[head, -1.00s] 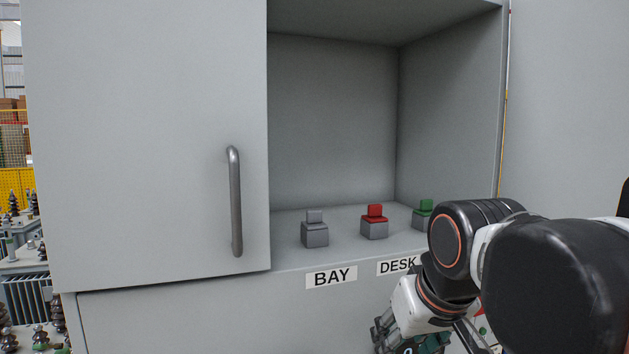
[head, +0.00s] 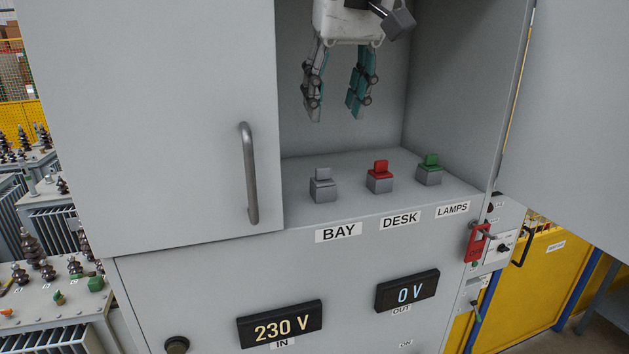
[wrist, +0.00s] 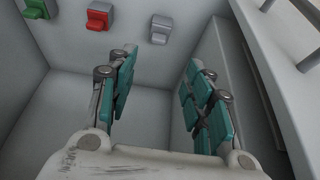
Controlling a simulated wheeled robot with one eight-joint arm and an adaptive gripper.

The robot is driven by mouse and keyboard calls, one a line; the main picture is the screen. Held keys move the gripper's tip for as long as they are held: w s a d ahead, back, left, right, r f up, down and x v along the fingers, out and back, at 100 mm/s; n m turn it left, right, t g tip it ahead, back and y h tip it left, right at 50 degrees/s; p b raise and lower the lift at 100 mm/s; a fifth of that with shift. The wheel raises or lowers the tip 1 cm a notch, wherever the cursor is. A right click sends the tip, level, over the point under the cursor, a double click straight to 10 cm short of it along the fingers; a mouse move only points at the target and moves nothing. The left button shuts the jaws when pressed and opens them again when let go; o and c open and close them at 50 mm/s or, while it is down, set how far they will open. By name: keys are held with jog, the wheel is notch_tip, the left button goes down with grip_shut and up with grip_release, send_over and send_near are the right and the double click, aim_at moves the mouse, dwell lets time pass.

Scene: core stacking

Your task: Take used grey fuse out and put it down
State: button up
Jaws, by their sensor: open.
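The grey fuse (head: 323,175) sits upright in its grey holder above the BAY label (head: 338,232), on the cabinet shelf. It also shows in the wrist view (wrist: 160,31), at the top and beyond the fingertips. My gripper (head: 335,118) is open and empty, pointing down inside the cabinet. In the head view it appears above the grey fuse, with a clear gap between them. In the wrist view its two teal-padded fingers (wrist: 160,62) are spread, and nothing is between them.
A red fuse (head: 380,170) above DESK and a green fuse (head: 431,161) above LAMPS stand to the right. The left door (head: 150,130) with its handle is beside the opening. Displays read 230 V (head: 281,325) and 0 V (head: 407,292). Bare shelf lies around the holders.

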aim_at(324, 169)
jog(key=p+x, duration=0.1)
jog(key=x, duration=1.2)
jog(key=shift+w+f+p, duration=0.15)
jog(key=shift+p, duration=0.15)
grip_shut()
